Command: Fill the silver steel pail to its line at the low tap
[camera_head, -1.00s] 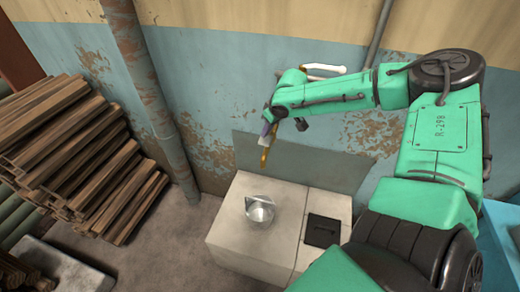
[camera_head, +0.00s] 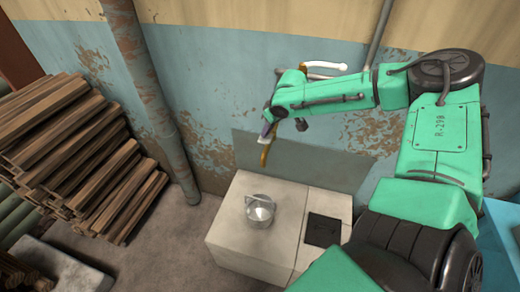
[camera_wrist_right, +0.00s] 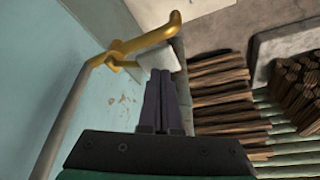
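The silver steel pail (camera_head: 261,212) stands upright on a pale block (camera_head: 230,232), with its thin handle over the rim. I cannot make out its fill line or any liquid level. A yellow brass tap (camera_head: 265,154) hangs at the wall above and behind the pail; it also shows large in the right wrist view (camera_wrist_right: 148,42). No stream shows. My right gripper (camera_head: 268,131) is beside the tap, above the pail and apart from it. My left gripper is not in view.
A dark square plate (camera_head: 322,230) lies on the block right of the pail. Stacked wood (camera_head: 75,160) and a rusty upright pipe (camera_head: 150,90) stand left. The floor between is clear.

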